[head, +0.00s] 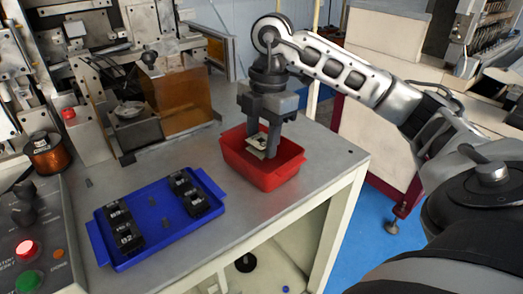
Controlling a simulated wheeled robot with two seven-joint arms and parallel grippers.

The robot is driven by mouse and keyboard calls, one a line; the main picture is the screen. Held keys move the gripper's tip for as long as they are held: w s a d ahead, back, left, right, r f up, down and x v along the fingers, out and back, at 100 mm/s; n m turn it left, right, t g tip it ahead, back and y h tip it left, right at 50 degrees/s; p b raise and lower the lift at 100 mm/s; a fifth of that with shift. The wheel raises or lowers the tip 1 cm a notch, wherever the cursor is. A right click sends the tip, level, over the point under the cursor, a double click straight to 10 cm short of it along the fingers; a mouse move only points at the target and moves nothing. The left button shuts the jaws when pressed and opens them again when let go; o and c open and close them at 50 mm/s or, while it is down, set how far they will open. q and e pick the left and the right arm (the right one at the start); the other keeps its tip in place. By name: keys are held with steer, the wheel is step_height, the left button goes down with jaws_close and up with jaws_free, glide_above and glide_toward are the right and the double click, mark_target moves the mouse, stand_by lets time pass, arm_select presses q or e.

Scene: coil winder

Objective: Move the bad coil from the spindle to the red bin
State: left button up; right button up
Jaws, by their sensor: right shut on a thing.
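The red bin (268,179) stands on the grey table near its right end. My right gripper (264,152) points down with its fingertips inside the bin's opening. It is shut on the coil (257,144), a small pale and dark piece held at about rim height. The fingers partly cover the coil, and I cannot tell whether it touches the bin. The spindle is not clear to make out in the winding machine at the back left. My left gripper is not in view.
A blue tray (160,217) with several black parts lies left of the bin. A copper wire spool (46,152) and a control panel with lit buttons (27,250) are at the far left. The winding machine (140,125) stands behind the tray. Bare table separates tray and bin.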

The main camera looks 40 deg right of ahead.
mark_target(262, 165)
steer(key=f, duration=0.3)
steer(key=shift+w+d+f, duration=0.2)
steer(key=shift+w+f, duration=0.05)
steer(key=shift+f, duration=0.2)
steer(key=shift+f, duration=0.15)
steer(key=o, duration=0.9)
steer(key=shift+o, duration=0.2)
